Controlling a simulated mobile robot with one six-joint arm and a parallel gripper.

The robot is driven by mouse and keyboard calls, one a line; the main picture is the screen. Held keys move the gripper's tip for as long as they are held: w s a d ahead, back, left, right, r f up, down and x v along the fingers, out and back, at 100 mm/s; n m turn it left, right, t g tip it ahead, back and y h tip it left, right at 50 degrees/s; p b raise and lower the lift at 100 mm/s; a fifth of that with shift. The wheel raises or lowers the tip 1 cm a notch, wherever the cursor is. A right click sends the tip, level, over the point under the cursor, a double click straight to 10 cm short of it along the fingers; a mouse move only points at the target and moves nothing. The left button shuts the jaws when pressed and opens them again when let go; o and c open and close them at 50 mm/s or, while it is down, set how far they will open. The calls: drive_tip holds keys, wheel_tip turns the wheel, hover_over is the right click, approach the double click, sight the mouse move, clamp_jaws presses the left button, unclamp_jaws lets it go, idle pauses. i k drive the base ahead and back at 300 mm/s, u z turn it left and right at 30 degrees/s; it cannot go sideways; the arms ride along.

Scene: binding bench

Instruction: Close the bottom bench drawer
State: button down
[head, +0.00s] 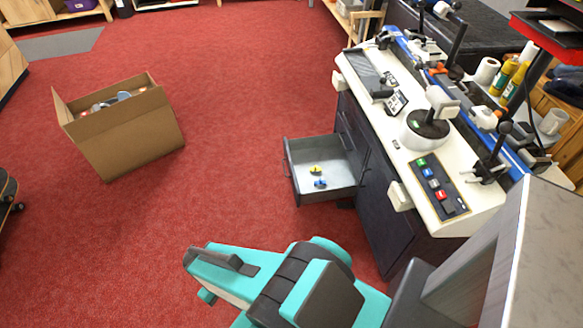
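The open bench drawer (340,187) is grey inside and sticks out to the left from the dark front of the white-topped bench (375,212). It is pulled well out, low on the bench, with closed drawer fronts above it. A small yellow item (316,170) and a small blue item (320,183) lie in it. My teal and black arm reaches in from the bottom of the picture. Its left end, which seems to be my gripper (197,275), is in front of the drawer and to its left, apart from it. The fingers cannot be made out.
A cardboard box (130,135) with open flaps and things inside stands on the red carpet at the left. The carpet between box and drawer is clear. The bench top carries a button panel (438,188), a round device (428,130) and tools. A wheeled thing (8,190) shows at the left edge.

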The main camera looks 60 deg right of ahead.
sight(327, 152)
drive_tip(key=z, duration=0.15)
drive_tip(key=i, duration=0.85)
drive_tip(key=u, duration=0.3)
